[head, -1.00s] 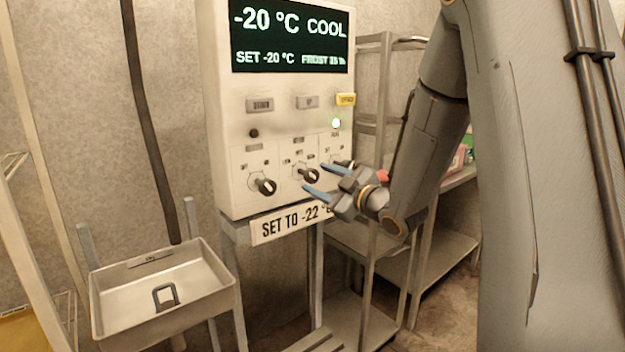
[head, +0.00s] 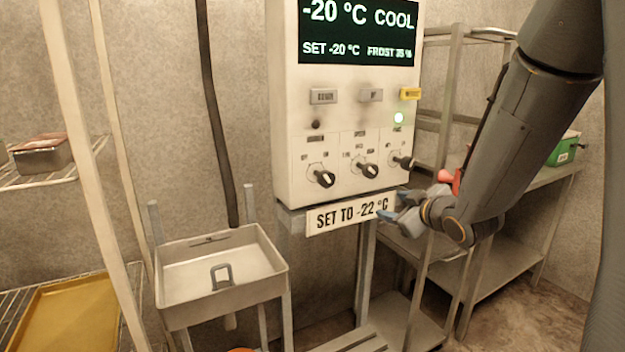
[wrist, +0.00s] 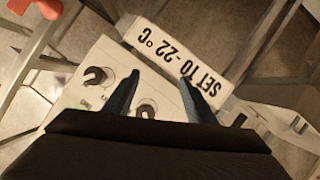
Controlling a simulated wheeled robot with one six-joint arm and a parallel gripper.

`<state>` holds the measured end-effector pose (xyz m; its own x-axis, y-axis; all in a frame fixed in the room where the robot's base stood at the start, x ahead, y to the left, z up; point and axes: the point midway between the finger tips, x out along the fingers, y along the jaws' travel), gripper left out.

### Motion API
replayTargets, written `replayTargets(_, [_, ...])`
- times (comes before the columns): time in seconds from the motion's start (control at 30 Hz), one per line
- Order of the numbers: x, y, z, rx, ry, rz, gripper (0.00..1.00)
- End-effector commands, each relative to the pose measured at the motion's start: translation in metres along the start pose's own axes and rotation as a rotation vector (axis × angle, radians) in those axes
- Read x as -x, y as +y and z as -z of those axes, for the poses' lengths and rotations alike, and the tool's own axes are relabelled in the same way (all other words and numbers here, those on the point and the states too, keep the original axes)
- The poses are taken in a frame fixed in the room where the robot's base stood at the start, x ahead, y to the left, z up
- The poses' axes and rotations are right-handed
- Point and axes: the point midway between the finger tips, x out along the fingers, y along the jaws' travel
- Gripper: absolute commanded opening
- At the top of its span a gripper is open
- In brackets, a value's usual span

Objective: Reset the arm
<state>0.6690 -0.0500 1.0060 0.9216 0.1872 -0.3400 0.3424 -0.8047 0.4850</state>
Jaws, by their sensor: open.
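My gripper (head: 384,215) is open and empty, just right of and below the white control panel (head: 290,100). Its two blue fingertips also show in the wrist view (wrist: 162,92), spread apart in front of the panel's lower part and its sign. My grey arm comes in from the right and bends down to the gripper. The panel's display (head: 358,35) reads -20 °C COOL, SET -20 °C, and a frost figure that looks like 35 %.
A "SET TO -22 °C" sign (head: 345,215) hangs under the panel. A wire rack with a yellow tray (head: 70,315) is far left. Metal shelves (head: 520,190) with a green box (head: 565,150) stand right.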

Motion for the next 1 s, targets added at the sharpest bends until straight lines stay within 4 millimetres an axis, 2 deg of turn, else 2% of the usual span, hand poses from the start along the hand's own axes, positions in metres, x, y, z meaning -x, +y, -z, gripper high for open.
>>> replayTargets(0.17, [0.027, -0.036, -0.053, -0.162, -0.329, 0.023, 0.51])
replayTargets(0.27, [0.055, -0.063, -0.081, -0.264, -0.515, 0.044, 0.51])
replayTargets(0.43, [0.119, -0.121, -0.114, -0.439, -0.826, 0.099, 0.51])
replayTargets(0.6, [0.182, -0.173, -0.125, -0.578, -1.076, 0.163, 0.51])
replayTargets(0.7, [0.207, -0.191, -0.125, -0.624, -1.166, 0.191, 0.51])
replayTargets(0.83, [0.223, -0.203, -0.124, -0.653, -1.224, 0.209, 0.51])
replayTargets(1.0, [0.224, -0.203, -0.124, -0.654, -1.226, 0.210, 0.51])
